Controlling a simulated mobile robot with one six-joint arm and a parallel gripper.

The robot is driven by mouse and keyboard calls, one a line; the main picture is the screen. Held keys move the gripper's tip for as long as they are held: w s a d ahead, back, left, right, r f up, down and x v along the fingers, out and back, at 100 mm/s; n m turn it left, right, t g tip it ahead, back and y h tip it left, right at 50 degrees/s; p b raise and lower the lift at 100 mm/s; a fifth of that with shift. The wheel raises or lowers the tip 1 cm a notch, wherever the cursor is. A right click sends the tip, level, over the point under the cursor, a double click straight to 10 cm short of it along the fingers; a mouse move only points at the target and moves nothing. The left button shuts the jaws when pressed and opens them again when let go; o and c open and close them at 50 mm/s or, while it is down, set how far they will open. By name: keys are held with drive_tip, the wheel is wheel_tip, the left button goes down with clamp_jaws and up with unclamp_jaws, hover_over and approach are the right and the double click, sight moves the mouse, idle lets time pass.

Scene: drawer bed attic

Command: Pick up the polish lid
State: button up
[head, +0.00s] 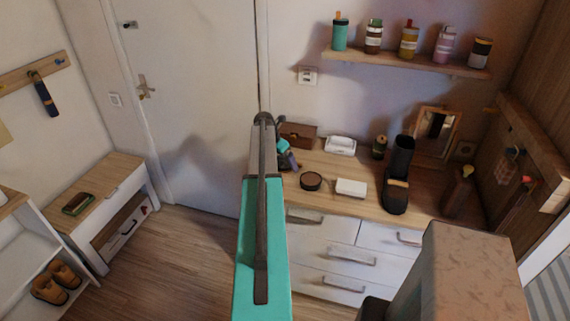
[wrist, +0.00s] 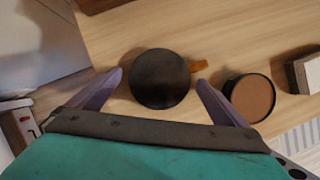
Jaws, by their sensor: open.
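The polish lid, a dark round disc (wrist: 160,78), lies on the wooden dresser top in the wrist view. My gripper (wrist: 159,80) is open, with one purple finger on each side of the lid's near part. The lid looks free of both fingers, but I cannot tell the height gap. An open round tin with brown polish (wrist: 250,98) sits just right of the right finger; it also shows in the head view (head: 311,181). In the head view my gripper (head: 292,161) is over the dresser's left end, and the lid is not discernible there, probably behind my arm.
An orange-brown piece (wrist: 199,66) shows at the lid's far right edge. A white-topped block (head: 351,188) lies right of the tin. A brown box (head: 298,135), a white tissue pack (head: 341,146) and a dark boot (head: 399,175) stand on the dresser (head: 330,208).

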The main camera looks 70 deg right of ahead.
sight(286, 160)
drive_tip(key=c, duration=1.1)
drive_tip(key=shift+r, duration=0.2)
drive_tip(key=shift+r+b, duration=1.05)
drive_tip(key=shift+r, duration=0.45)
drive_tip(key=s+a+b, duration=0.1)
drive_tip(key=s+a, duration=0.1)
drive_tip(key=a, duration=0.2)
drive_tip(key=s+a+r+b, duration=0.1)
drive_tip(key=s+a+b, duration=0.1)
drive_tip(key=a, duration=0.3)
drive_tip(key=s+a+b, duration=0.1)
drive_tip(key=s+a, duration=0.2)
drive_tip(key=a, duration=0.2)
drive_tip(key=shift+s+a+r+b, duration=0.1)
drive_tip(key=shift+s+r+b, duration=0.05)
drive_tip(key=shift+r+b, duration=0.2)
